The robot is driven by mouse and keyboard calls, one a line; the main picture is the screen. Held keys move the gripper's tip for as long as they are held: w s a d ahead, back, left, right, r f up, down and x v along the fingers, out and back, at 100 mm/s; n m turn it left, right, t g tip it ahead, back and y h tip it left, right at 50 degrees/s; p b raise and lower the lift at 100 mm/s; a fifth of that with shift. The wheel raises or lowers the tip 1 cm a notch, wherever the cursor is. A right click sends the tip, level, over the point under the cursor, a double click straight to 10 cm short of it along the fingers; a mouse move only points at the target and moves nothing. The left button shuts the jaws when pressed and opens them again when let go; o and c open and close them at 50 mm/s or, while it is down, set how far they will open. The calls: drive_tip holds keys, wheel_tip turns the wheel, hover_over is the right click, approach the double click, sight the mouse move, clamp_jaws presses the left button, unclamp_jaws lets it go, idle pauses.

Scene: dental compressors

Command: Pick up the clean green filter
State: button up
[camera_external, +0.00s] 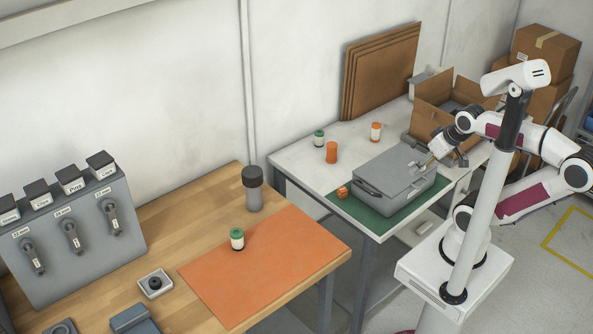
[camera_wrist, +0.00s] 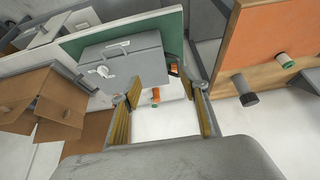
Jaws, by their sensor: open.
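Two small white filters with green tops show in the external view. One green filter (camera_external: 237,240) stands on the orange mat on the wooden bench. The other green filter (camera_external: 319,138) stands on the white table near the wall. I cannot tell by looks which is clean. In the wrist view a green-topped filter (camera_wrist: 285,60) shows at the orange mat, right of my fingers. My gripper (camera_external: 436,163) is over the grey case on the white table, away from both filters. In the wrist view my gripper (camera_wrist: 163,106) is open, with nothing held between its fingers.
A grey case (camera_external: 388,178) lies on a green mat (camera_external: 366,222). An orange cylinder (camera_external: 331,153), an orange-topped filter (camera_external: 376,132) and an open cardboard box (camera_external: 433,103) are on the white table. A dark-topped grey cylinder (camera_external: 253,190) stands behind the orange mat (camera_external: 270,270).

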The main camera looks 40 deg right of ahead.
drive_tip(key=shift+o, duration=0.6)
drive_tip(key=shift+w, duration=0.1)
drive_tip(key=w+d+t+h, duration=0.1)
drive_tip(key=w+d, duration=0.3)
drive_tip(key=w, duration=0.7)
drive_tip(key=w+d+t, duration=0.2)
drive_tip(key=w+d, duration=0.2)
drive_tip(key=w, duration=0.6)
drive_tip(key=w+d+t+h, duration=0.1)
drive_tip(key=w+d, duration=0.3)
drive_tip(key=w, duration=0.7)
drive_tip(key=w+d+f+n+t+y, duration=0.1)
drive_tip(key=w+d+f+t, duration=0.15)
drive_tip(key=w+f, duration=0.7)
drive_tip(key=n+t+y, duration=0.1)
drive_tip(key=y, duration=0.2)
approach(319, 138)
drive_tip(key=shift+s+d+r, duration=0.6)
drive_tip(key=shift+s+r, duration=0.05)
drive_tip(key=shift+r, duration=0.1)
drive_tip(key=shift+s+d+r, duration=0.6)
drive_tip(key=shift+s+r, duration=0.05)
drive_tip(key=shift+r, duration=0.15)
drive_tip(key=shift+x, duration=3.45)
